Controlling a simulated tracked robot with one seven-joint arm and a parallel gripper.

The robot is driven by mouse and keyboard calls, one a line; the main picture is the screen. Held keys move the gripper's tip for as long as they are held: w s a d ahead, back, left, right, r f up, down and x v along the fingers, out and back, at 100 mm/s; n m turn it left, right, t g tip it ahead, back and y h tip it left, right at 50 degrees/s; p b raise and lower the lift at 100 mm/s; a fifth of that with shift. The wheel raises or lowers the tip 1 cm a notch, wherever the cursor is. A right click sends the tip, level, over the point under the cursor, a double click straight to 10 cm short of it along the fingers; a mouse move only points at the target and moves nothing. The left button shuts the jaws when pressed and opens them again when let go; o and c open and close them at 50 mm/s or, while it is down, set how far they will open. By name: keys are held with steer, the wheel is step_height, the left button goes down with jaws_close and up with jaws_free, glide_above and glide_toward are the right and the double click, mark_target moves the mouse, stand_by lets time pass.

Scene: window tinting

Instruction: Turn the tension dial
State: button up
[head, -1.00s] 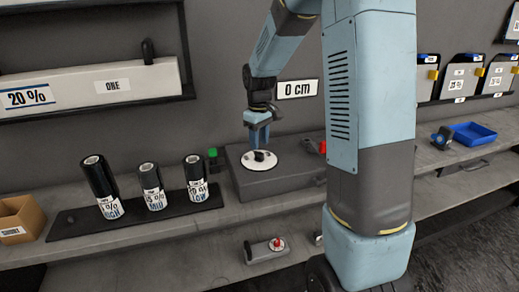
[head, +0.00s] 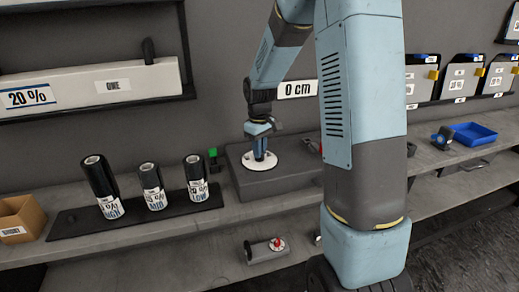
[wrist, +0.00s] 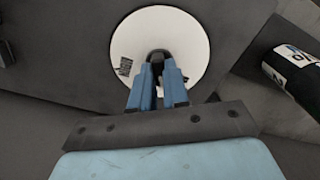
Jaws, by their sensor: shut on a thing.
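The tension dial is a white disc (head: 275,164) with a black knob, on top of a dark grey box (head: 250,188) on the bench. My gripper (head: 260,153) points down over the disc. In the wrist view my gripper (wrist: 159,84) has its two blue fingers on either side of the black knob (wrist: 157,56), shut on it. The knob is mostly hidden by the fingers in the head view. The white disc (wrist: 190,45) shows a small dark printed patch on its left side in the wrist view.
Three black film rolls labelled HIGH (head: 101,185), MID (head: 152,187) and LOW (head: 196,180) stand on a dark tray left of the box. A green block (head: 212,153) is near the box. A "0 cm" sign (head: 297,89) hangs behind. A blue tray (head: 473,133) lies right.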

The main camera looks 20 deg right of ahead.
jaws_close()
steer(key=shift+m, duration=2.9)
steer(key=o, duration=0.6)
jaws_free()
step_height(320, 180, up, 14)
steer(key=shift+f, duration=0.15)
